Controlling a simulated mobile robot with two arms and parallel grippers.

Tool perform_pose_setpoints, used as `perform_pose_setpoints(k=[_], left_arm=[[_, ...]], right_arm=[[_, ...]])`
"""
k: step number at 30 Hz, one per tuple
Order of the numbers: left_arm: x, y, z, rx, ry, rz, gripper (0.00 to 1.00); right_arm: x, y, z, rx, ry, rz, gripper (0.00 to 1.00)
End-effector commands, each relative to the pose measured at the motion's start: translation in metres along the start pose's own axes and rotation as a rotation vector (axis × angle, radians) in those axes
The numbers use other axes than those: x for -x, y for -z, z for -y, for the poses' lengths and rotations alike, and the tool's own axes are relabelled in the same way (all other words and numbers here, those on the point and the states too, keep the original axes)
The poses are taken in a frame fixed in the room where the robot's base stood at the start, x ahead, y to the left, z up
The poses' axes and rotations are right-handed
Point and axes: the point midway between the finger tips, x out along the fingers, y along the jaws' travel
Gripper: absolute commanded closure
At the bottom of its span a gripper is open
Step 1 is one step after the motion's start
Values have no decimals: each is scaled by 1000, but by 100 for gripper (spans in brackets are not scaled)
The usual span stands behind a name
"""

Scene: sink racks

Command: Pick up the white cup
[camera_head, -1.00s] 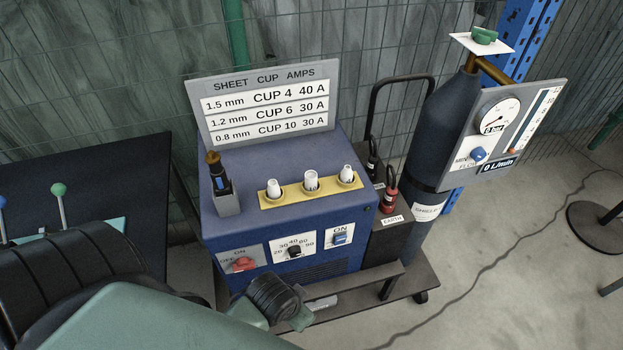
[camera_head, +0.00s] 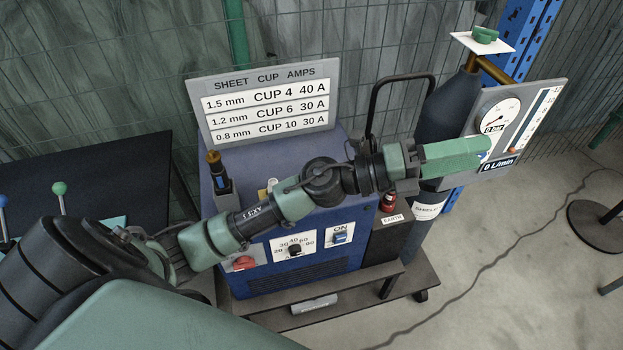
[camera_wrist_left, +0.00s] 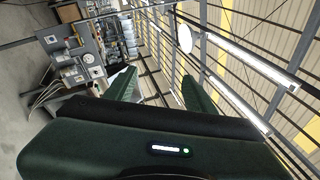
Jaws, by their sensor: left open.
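Three white cups stood on a yellow strip on the blue welding machine in the earlier head view. Now only the strip's left end (camera_head: 262,194) and a bit of the leftmost white cup (camera_head: 272,184) show; my left arm hides the others. My left gripper (camera_head: 486,152) is right of the cups, in front of the gas cylinder and by the gauge panel. Its green fingers point right. The left wrist view shows the two fingers (camera_wrist_left: 158,90) apart with nothing between them. My right gripper is not in view.
The blue machine (camera_head: 310,265) carries a tilted "SHEET CUP AMPS" sign (camera_head: 265,100) and a torch in a holder (camera_head: 220,180). The gauge panel (camera_head: 530,110) and dark cylinder (camera_head: 445,110) stand close to my left gripper. A dark table (camera_head: 90,170) is at left. The right floor is mostly clear.

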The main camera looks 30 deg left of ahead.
Motion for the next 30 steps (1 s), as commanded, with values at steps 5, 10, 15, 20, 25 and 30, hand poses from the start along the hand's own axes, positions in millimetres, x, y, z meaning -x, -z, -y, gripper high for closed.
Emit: perform_pose_setpoints(k=[5, 10, 15, 20, 25, 30], left_arm=[[19, 39, -62, -400, -217, -526, 45], [104, 3, -136, -647, -589, -970, 45], [202, -72, -156, -706, -987, -1256, 45], [259, -116, -144, -670, -1225, -1376, 45], [279, -126, -144, -643, -1300, -1411, 45], [285, -119, -161, -642, -1298, -1413, 45]], right_arm=[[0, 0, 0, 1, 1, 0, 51], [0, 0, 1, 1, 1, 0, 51], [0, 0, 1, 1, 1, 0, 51], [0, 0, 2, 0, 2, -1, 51], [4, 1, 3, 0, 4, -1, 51], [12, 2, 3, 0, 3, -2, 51]])
